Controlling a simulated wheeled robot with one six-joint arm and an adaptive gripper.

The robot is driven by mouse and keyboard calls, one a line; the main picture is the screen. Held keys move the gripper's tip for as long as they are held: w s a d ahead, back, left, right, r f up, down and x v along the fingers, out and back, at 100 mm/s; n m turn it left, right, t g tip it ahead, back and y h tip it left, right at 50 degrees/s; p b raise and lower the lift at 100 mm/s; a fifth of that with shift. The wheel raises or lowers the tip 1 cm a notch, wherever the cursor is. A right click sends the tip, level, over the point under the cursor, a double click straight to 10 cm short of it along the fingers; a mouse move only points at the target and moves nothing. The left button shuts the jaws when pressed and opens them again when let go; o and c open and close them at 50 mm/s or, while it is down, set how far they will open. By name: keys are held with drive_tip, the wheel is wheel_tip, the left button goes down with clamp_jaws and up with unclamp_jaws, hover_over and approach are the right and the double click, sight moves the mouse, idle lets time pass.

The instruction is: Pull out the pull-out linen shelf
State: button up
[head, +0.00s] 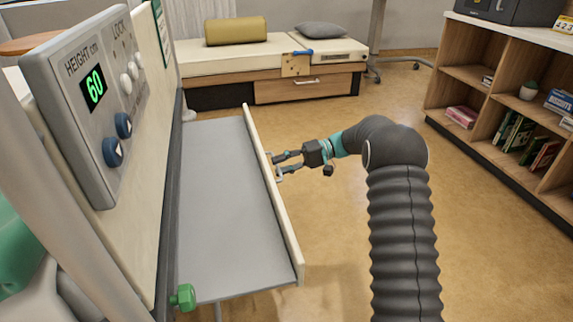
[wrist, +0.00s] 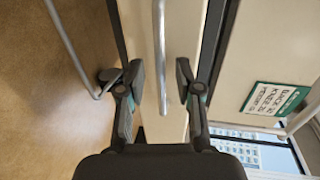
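The pull-out linen shelf (head: 222,205) stands out from the bed's end panel in the head view, its flat grey top bare. A pale front board (head: 284,225) runs along its outer edge. The board's metal bar handle (wrist: 160,50) shows clearly in the wrist view. My gripper (head: 274,167) is at the outer side of the front board. In the wrist view my gripper (wrist: 160,82) is open, with one finger on each side of the bar near its end. Gaps show between both fingers and the bar, so it is not clamped.
A control box (head: 92,95) reading 60 is on the bed panel at left. A green knob (head: 184,297) sits near the shelf's near corner. A low bench (head: 235,60) with a drawer is at the back and a bookcase (head: 480,75) at right. Open floor (head: 340,240) lies between.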

drive_tip(key=v, duration=1.2)
